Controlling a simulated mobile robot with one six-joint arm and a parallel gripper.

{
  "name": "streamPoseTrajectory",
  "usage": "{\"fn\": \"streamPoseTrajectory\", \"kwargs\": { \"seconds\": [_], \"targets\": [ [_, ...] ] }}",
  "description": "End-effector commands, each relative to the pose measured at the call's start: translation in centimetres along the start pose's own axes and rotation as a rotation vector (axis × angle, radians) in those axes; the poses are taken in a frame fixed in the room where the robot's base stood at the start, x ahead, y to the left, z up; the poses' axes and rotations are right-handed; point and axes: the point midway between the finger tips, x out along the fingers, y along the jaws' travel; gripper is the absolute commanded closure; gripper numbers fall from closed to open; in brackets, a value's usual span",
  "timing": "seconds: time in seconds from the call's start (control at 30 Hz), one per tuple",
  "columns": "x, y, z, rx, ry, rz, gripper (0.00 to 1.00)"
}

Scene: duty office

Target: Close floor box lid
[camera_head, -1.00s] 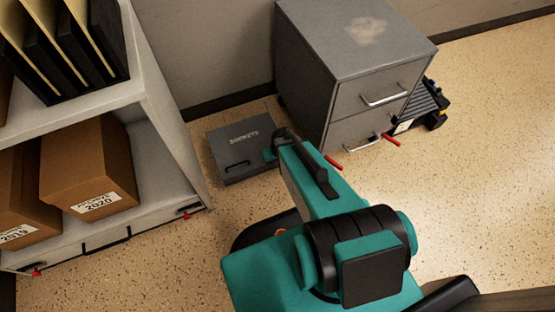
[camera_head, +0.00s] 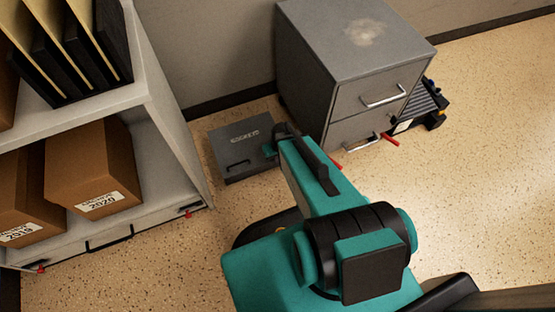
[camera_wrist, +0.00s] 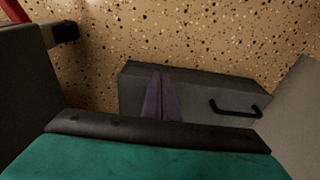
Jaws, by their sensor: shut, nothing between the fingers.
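The floor box (camera_head: 242,148) is a low dark grey box on the floor, between the shelf and the filing cabinet. Its lid (camera_head: 236,136) looks flat and down, with pale lettering on top and a black handle (camera_head: 238,162) near its front left. I see no clear gap under the lid. My gripper is at the box's right side in the head view, mostly hidden by my teal arm. In the wrist view, its narrow purplish fingers (camera_wrist: 161,97) are together and empty, in front of the grey box (camera_wrist: 200,103). I cannot tell whether they touch it.
A grey filing cabinet (camera_head: 345,60) stands right behind the gripper, with metal drawer handles. A shelf (camera_head: 165,120) with cardboard boxes (camera_head: 95,168) and binders stands at the left. A dark ribbed object (camera_head: 425,105) lies beside the cabinet. The floor at the right is open.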

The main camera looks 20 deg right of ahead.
Motion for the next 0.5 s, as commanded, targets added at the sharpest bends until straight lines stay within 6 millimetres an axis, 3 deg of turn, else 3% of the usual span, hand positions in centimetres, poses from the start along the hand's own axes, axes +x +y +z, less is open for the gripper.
{"fn": "streamPoseTrajectory", "kwargs": {
  "seconds": [0.03,0.5],
  "targets": [
    [-1.1,0.0,0.0,0.000,0.000,0.000,1.00],
    [-3.1,0.0,5.4,0.002,-0.002,0.000,1.00]
  ]
}}
